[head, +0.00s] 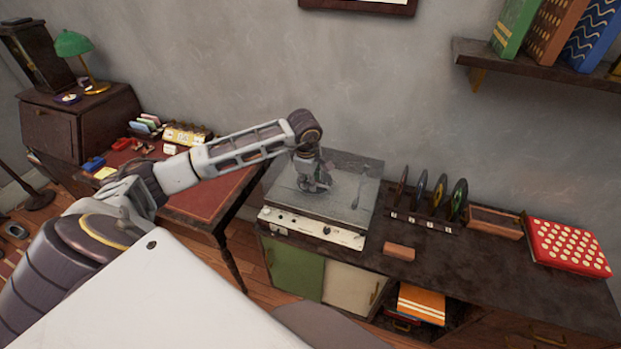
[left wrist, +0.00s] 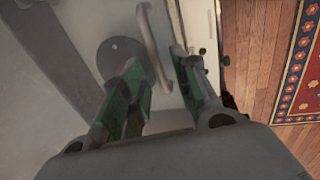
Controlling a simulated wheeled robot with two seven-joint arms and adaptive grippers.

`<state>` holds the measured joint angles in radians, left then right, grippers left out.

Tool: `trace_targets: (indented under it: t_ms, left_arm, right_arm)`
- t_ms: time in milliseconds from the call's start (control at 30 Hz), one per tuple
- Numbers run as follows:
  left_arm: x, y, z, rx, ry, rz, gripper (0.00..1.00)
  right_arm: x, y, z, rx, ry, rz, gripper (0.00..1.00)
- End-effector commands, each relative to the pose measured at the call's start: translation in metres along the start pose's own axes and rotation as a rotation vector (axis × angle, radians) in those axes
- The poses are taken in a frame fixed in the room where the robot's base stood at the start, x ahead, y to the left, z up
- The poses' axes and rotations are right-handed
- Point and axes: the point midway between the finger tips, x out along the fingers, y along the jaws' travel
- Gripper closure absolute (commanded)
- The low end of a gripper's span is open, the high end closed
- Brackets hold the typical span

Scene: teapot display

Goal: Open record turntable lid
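The record turntable (head: 312,228) stands on the left end of the dark cabinet, with knobs on its pale front panel. Its greyish see-through lid (head: 340,210) lies down over the deck and looks shut. My left gripper (head: 313,187) is over the lid, pointing down. In the left wrist view, the lid's curved bar handle (left wrist: 153,45) shows between the two green-padded fingers of my left gripper (left wrist: 158,60). The fingers are apart, with a gap on both sides of the handle; whether they touch it is unclear. A round dark disc shows beside the handle. My right gripper is not in view.
Several upright records (head: 438,192) stand in a rack right of the turntable. A small brown block (head: 399,252) lies in front of them. A red polka-dot box (head: 567,247) is farther right. A red-topped desk (head: 212,190) stands at left. The wall is close behind.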

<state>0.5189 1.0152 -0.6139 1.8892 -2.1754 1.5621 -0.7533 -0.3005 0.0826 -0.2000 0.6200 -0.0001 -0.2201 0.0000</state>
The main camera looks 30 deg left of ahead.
Motion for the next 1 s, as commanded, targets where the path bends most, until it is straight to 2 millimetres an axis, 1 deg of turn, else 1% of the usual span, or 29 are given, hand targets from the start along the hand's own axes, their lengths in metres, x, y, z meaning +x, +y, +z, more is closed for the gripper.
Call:
trace_targets:
  t_ms: [233, 267, 400, 500, 1000]
  left_arm:
    - [0.0007, 0.0, 0.0001, 0.0, 0.0, 0.0, 0.7]
    - [0.0006, 0.0, 0.0001, 0.0, 0.0, 0.0, 0.71]
    - [0.0005, 0.0, 0.0001, 0.0, 0.0, 0.0, 0.89]
    - [0.0004, 0.0, 0.0001, 0.0, 0.0, 0.0, 1.0]
    - [-0.002, 0.0013, 0.0, 0.0, 0.0, 0.001, 1.0]
  right_arm:
    - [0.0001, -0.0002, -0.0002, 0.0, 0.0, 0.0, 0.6]
    - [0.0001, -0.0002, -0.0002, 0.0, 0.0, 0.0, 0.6]
    - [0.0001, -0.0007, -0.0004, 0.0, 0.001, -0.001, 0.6]
    - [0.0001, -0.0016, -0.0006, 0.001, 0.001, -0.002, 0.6]
    - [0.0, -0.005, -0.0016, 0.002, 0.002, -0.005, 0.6]
